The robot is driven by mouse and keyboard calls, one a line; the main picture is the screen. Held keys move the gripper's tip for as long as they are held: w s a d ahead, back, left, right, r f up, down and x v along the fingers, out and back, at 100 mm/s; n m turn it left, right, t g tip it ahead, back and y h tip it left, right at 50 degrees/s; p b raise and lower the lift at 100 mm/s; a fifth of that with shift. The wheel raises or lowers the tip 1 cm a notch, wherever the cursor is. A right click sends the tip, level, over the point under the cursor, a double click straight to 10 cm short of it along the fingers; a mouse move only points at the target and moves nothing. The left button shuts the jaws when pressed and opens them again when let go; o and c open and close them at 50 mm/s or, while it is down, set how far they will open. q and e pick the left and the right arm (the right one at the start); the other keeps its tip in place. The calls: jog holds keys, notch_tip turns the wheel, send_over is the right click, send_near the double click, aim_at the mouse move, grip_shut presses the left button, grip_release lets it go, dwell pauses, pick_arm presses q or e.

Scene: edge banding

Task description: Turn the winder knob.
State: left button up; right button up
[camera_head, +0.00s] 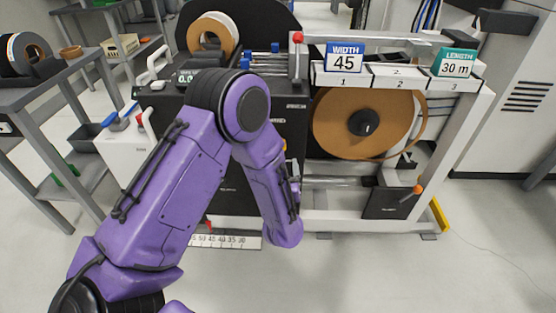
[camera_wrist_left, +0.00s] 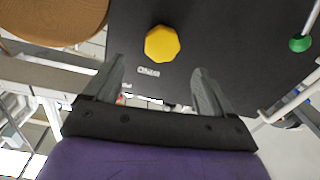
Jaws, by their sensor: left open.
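In the left wrist view a yellow, many-sided knob (camera_wrist_left: 162,43) sticks out from a black machine panel (camera_wrist_left: 215,25), with a small white label below it in the picture. My left gripper (camera_wrist_left: 157,72) is open, its two grey fingers apart with nothing held. The knob lies between and beyond the fingertips in the picture, and no finger appears to touch it. In the head view my purple left arm covers part of the machine's black front (camera_head: 292,130). My right gripper is not in view.
A wood-brown banding roll (camera_head: 335,125) is on the machine's right side, with an orange-handled lever (camera_head: 417,190) below. In the left wrist view a green knob (camera_wrist_left: 299,43) is at the right. Signs read WIDTH 45 (camera_head: 344,58) and LENGTH 30 m (camera_head: 456,63). A grey shelf (camera_head: 45,95) stands left.

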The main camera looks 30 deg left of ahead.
pick_arm(q)
jog(key=x, duration=0.9)
jog(key=shift+b, duration=0.35)
jog(key=shift+a, duration=0.1)
jog(key=c, duration=1.1)
jog(key=shift+o, duration=0.2)
jog(key=shift+s+n, duration=0.1)
jog(key=shift+n, duration=0.2)
jog(key=shift+n+h+p, duration=0.3)
jog(key=shift+n+p, duration=0.45)
jog(key=shift+n, duration=2.35)
